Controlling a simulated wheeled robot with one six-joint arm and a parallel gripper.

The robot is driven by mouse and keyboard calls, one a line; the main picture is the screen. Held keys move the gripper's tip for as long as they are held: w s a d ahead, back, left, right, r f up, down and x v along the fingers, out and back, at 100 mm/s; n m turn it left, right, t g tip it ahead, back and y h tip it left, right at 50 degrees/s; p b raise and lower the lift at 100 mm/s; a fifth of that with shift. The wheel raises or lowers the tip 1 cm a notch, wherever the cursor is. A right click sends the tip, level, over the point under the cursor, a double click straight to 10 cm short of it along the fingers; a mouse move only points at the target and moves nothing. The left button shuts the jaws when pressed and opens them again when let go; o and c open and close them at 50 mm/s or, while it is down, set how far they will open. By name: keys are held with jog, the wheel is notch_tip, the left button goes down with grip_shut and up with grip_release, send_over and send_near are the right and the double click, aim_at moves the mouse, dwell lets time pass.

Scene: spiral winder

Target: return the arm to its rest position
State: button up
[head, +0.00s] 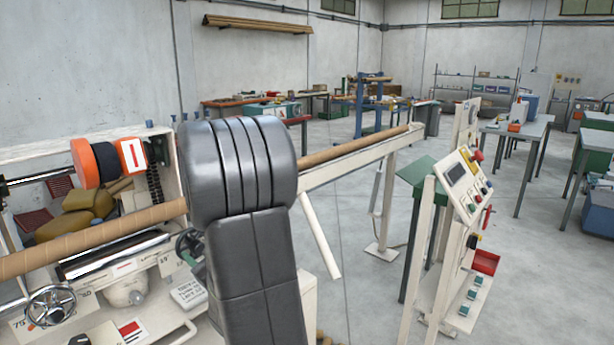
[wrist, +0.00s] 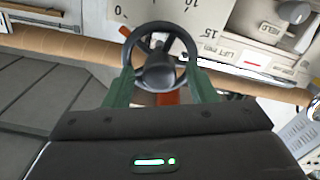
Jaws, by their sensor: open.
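My gripper (wrist: 164,84) shows in the wrist view with its two green fingers apart. A black handwheel (wrist: 158,75) with a round hub lies just ahead of the fingertips, its lower rim between or close to them. I cannot tell whether the fingers touch it. In the head view my grey arm rises through the middle and hides my gripper. A dark handwheel (head: 188,246) shows beside the arm there, partly covered by it.
A long brown cardboard tube (head: 100,236) crosses the winder behind my arm. A spoked metal handwheel (head: 50,306) is at the lower left. A pale beam (head: 350,160) runs to the right. A control panel (head: 462,180) stands right, with open floor (head: 540,270) beyond.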

jog(key=m+p, duration=0.3)
jog(key=p, duration=0.3)
jog(key=shift+r, duration=0.2)
jog(key=shift+d+f+m+p, duration=0.1)
jog(key=shift+f+m+p, duration=0.05)
jog(key=shift+m+p, duration=0.5)
